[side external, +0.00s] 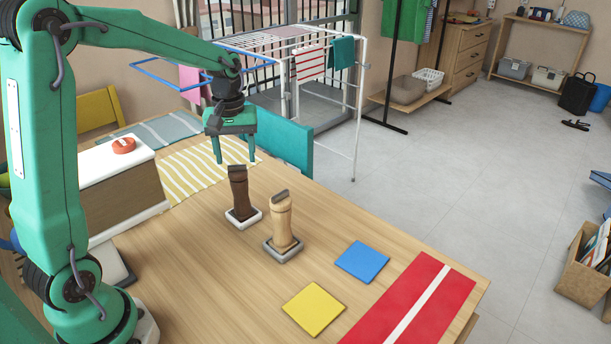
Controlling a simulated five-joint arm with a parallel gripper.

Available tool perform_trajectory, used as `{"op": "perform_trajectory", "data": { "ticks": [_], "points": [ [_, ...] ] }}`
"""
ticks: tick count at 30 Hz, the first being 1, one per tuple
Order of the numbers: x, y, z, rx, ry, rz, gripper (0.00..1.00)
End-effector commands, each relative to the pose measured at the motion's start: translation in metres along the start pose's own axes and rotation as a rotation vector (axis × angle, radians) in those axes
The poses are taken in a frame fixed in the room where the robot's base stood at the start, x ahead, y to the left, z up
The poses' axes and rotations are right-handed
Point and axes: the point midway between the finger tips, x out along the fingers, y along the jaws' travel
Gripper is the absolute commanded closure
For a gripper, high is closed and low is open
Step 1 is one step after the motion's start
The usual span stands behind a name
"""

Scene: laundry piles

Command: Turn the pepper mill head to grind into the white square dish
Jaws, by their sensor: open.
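Two mills stand upright on the wooden table. The dark brown mill (239,190) stands in a white square dish (232,219). The light tan mill (283,222) stands in front of it and to its right, in a grey square dish (296,254). Which of them is the pepper mill is not marked. My gripper (235,160) points down with its two fingers apart and nothing between them. It hangs just above the top of the dark mill, and I cannot tell from this view whether it is exactly over it.
A yellow square (314,309), a blue square (362,261) and a red runner with a white stripe (425,300) lie flat at the front right. A white-topped box (95,165) with a red round object (123,145) stands left. A teal chair back (285,143) rises behind the table.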

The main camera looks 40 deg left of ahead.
Motion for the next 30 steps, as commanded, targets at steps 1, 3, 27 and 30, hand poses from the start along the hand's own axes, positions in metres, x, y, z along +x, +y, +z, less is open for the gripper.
{"op": "perform_trajectory", "data": {
  "ticks": [1, 3, 27, 30],
  "points": [
    [-0.0017, 0.0000, 0.0000, 0.000, 0.000, 0.000, 0.42],
    [-0.0029, -0.0001, 0.0002, 0.000, -0.001, 0.000, 0.42],
    [-0.0086, 0.0000, 0.0000, -0.362, 0.001, 0.001, 0.42],
    [-0.0104, 0.0001, -0.0001, -0.481, 0.001, 0.001, 0.42]
  ]
}}
